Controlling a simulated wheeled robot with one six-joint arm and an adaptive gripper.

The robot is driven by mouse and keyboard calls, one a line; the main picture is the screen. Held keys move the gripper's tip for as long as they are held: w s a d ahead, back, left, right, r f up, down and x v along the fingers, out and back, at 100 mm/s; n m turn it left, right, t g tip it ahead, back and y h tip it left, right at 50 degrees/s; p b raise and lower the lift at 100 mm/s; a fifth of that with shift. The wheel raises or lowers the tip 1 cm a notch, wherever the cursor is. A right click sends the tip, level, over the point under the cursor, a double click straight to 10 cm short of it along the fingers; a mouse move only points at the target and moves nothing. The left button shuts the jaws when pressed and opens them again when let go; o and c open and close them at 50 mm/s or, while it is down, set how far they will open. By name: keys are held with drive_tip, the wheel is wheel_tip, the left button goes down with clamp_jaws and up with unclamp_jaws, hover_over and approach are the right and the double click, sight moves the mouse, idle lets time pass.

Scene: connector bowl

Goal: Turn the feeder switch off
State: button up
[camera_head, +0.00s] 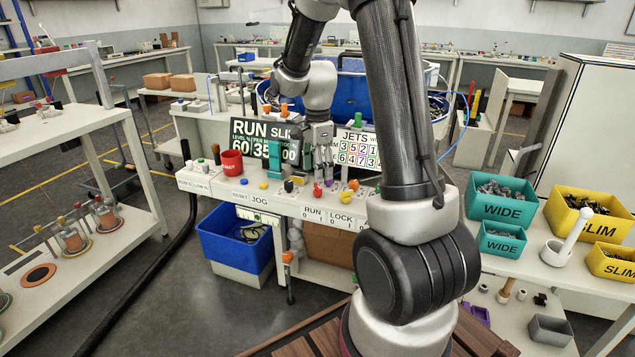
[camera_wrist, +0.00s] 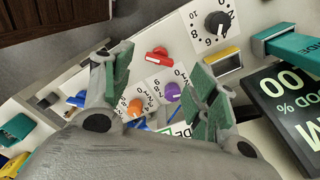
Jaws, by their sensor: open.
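No label reading "feeder" is legible, so I cannot tell which control is the feeder switch. The control panel (camera_head: 290,208) carries labels RUN and LOCK, each with 0 and 1. A red switch knob (camera_wrist: 157,54) sits on the panel in the wrist view, beyond the gap between my fingers; a red knob also shows in the head view (camera_head: 318,190). A purple knob (camera_wrist: 173,91) and an orange knob (camera_wrist: 135,108) lie nearer, between the fingers. My gripper (camera_wrist: 160,75) is open and empty, its green-padded fingers apart. In the head view my gripper (camera_head: 320,160) hangs over the panel.
A black dial (camera_wrist: 217,23) and a yellow-edged slot (camera_wrist: 223,61) sit beside the red knob. A teal block (camera_wrist: 290,47) and a dark RUN display (camera_head: 258,142) stand close by. A red mug (camera_head: 231,162) is left on the bench. Teal bins (camera_head: 502,202) stand to the right.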

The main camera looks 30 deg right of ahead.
sight(318, 186)
drive_tip(key=shift+f, duration=2.35)
clamp_jaws()
